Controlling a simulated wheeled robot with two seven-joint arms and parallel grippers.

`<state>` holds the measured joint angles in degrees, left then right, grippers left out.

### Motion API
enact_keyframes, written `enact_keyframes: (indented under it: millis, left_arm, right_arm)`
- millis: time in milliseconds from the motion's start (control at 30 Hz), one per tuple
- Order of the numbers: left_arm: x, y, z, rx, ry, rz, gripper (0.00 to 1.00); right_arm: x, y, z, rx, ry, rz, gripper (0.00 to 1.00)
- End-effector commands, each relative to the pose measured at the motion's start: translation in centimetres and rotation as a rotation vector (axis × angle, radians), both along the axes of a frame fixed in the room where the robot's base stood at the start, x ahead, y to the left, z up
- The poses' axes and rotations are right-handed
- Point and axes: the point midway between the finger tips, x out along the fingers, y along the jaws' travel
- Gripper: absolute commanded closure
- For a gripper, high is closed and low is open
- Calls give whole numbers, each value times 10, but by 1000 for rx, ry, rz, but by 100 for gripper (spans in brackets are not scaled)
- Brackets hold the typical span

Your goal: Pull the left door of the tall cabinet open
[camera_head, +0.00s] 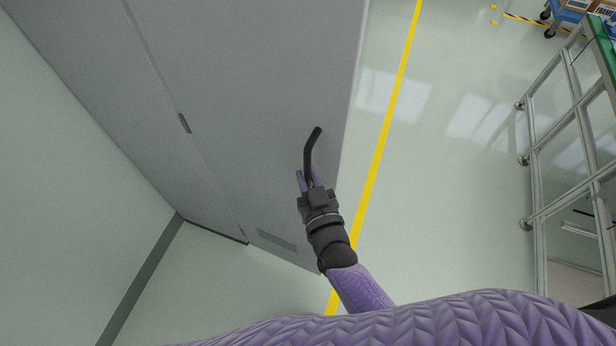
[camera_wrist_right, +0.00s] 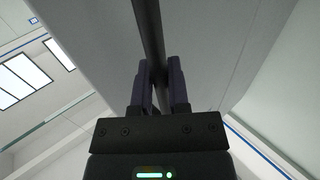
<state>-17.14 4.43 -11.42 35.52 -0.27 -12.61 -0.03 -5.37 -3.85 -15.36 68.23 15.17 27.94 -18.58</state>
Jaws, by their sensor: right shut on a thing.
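The tall grey cabinet (camera_head: 130,110) fills the upper left of the head view. Its door panel (camera_head: 250,90) carries a dark bent bar handle (camera_head: 313,148) near its right edge. A small dark hinge-like piece sits on the seam at the panel's left. I cannot tell clearly how far the door stands from the cabinet body. My right gripper (camera_head: 308,182) is shut on the handle near its lower end. In the right wrist view the fingers (camera_wrist_right: 161,88) close around the dark bar (camera_wrist_right: 148,30), with the grey panel behind it. My left gripper is not in view.
Open floor (camera_head: 450,170) with a yellow line (camera_head: 385,140) lies right of the door panel. A metal-framed structure (camera_head: 535,170) stands at the far right, and a blue cart (camera_head: 568,14) is at the top right. A pale wall surface (camera_head: 50,170) is at the left.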

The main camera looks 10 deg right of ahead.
Motion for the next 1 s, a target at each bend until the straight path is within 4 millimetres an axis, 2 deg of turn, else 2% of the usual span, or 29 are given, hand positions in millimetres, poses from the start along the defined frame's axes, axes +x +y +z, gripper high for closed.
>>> enact_keyframes:
  millis: [367,400,533,833,1000]
  left_arm:
    - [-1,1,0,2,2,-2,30]
    - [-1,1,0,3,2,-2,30]
    - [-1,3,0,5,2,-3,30]
    - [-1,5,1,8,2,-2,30]
    - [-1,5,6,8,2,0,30]
  right_arm:
    - [1,1,2,2,-5,0,100]
    - [1,1,2,2,-5,0,73]
    - [0,0,1,2,-4,0,47]
    - [-3,0,0,0,-1,0,47]
    - [-32,-4,1,0,1,0,47]
